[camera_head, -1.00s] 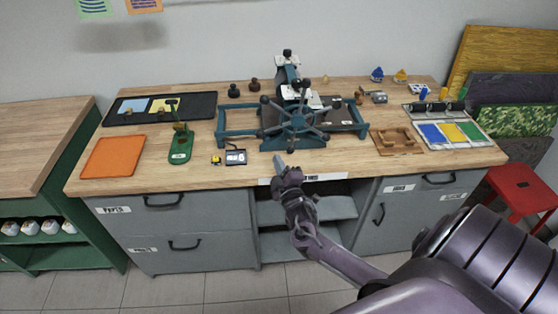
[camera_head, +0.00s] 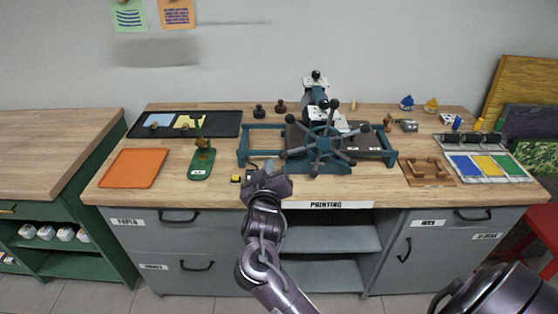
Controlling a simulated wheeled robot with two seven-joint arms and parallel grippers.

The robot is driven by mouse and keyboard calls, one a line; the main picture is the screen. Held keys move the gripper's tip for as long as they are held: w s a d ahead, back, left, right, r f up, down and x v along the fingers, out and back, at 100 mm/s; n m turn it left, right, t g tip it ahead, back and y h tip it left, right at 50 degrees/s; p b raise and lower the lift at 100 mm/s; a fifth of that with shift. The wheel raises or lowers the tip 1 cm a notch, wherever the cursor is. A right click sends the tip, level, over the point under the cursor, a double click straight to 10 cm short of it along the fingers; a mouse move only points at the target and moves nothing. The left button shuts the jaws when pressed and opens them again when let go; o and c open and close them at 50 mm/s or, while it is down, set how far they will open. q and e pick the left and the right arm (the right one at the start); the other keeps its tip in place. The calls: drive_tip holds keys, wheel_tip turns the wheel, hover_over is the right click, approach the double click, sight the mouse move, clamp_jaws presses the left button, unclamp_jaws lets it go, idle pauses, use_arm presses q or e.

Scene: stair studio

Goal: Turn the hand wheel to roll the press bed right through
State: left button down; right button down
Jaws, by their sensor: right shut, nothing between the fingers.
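The printing press stands at the middle of the workbench, with a teal frame and a dark bed (camera_head: 364,143) between side rails. The hand wheel (camera_head: 322,144) faces me at the press's front, with several dark-knobbed spokes around a teal hub. My right gripper (camera_head: 263,167) is shut and empty at the bench's front edge, to the left of the wheel and apart from it. Its fingertips are small and partly hidden by the gripper's body. My left gripper is not in view.
An orange tray (camera_head: 134,168), a green stand (camera_head: 201,163) and a dark tray (camera_head: 222,117) lie left of the press. A wooden frame (camera_head: 427,170) and an ink tray (camera_head: 486,167) lie right. A red stool (camera_head: 546,222) stands beside the bench. Open shelves are below.

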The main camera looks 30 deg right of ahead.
drive_tip(key=w+d+f+p, duration=0.3)
drive_tip(key=w+d+f, duration=0.1)
drive_tip(key=w+d, duration=0.3)
drive_tip(key=shift+w+d, duration=0.25)
drive_tip(key=shift+w, duration=0.15)
idle(0.3)
drive_tip(key=shift+f+n, duration=0.3)
drive_tip(key=shift+f, duration=0.1)
drive_tip(key=shift+s+d+f, duration=0.1)
drive_tip(key=shift+f, duration=0.05)
